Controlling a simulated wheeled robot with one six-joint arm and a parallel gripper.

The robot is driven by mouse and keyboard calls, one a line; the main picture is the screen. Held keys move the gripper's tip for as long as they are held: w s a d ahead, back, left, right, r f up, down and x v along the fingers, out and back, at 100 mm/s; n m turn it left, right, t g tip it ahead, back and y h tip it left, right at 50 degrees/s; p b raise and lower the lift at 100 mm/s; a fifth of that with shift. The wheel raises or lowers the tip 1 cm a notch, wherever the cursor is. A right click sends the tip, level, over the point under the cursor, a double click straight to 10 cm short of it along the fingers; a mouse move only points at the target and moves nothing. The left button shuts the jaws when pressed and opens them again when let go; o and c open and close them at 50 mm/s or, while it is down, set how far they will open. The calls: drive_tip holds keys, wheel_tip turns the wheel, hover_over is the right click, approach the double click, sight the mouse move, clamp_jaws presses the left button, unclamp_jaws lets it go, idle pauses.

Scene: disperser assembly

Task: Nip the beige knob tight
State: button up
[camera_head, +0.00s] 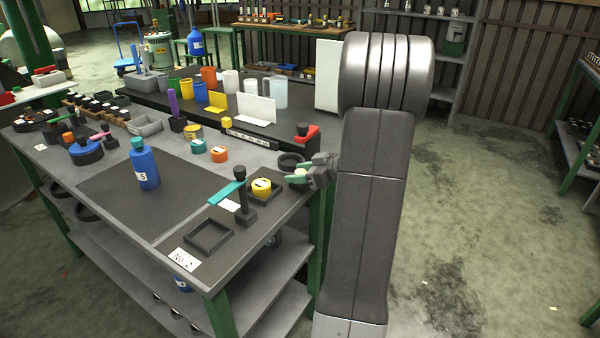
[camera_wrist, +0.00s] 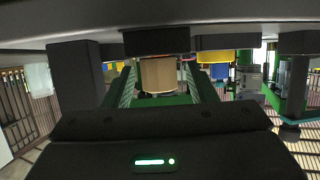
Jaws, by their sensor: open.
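The beige knob (camera_wrist: 158,75) is a short cylinder under a dark round part in the wrist view. My gripper (camera_wrist: 160,92) is open, with one green-lined finger on each side of the knob. The fingers look apart from its sides, with a narrow gap at each. In the head view, my gripper (camera_head: 298,172) is at the right edge of the workbench, and a small pale part of the knob (camera_head: 300,172) shows between the green finger pads. My gripper hides most of the knob there.
A yellow round piece (camera_head: 262,187) and a black stand with a teal arm (camera_head: 240,195) are close left of my gripper. A black ring (camera_head: 290,160) is just behind. A blue bottle (camera_head: 145,165) stands on the dark mat. Floor to the right is clear.

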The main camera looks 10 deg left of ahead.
drive_tip(key=shift+c, duration=0.2)
drive_tip(key=c, duration=0.9)
